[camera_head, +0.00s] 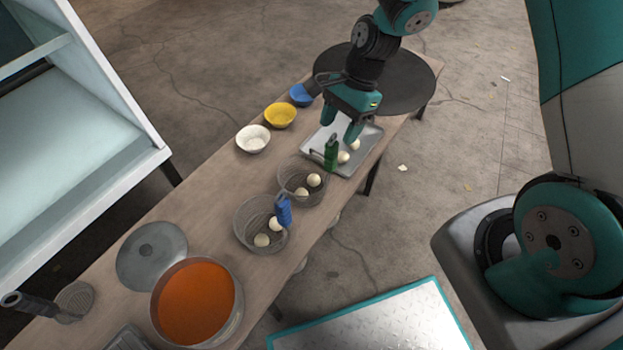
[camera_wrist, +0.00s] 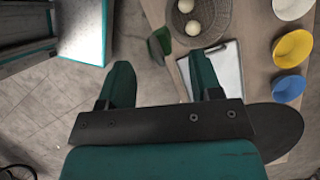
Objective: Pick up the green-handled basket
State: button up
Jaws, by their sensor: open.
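The green-handled basket (camera_head: 288,175) is a round grey wire basket on the table, with two pale balls in it. Its upright green handle (camera_head: 331,153) stands at its right side, by the metal tray. My gripper (camera_head: 340,129) is open and empty, above the tray and just above and behind the handle in the head view. In the wrist view the basket (camera_wrist: 177,24) is at the top, and the green handle (camera_wrist: 159,45) shows just beyond the gap between the open fingers (camera_wrist: 160,62). I see no contact between fingers and handle.
A blue-handled basket (camera_head: 247,212) with pale balls stands beside the green-handled one. The tray (camera_head: 347,168) holds pale balls. White (camera_head: 253,139), yellow (camera_head: 280,116) and blue (camera_head: 300,95) bowls line the far edge. A pot of orange liquid (camera_head: 197,302) stands nearer.

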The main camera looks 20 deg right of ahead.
aim_at(333, 143)
jog(key=b+x, duration=0.1)
jog(key=x, duration=0.4)
jog(key=shift+w+d+f+b, duration=0.1)
jog(key=shift+d+b, duration=0.05)
jog(key=shift+b, duration=0.25)
jog(key=shift+c, duration=0.2)
jog(key=c, duration=0.9)
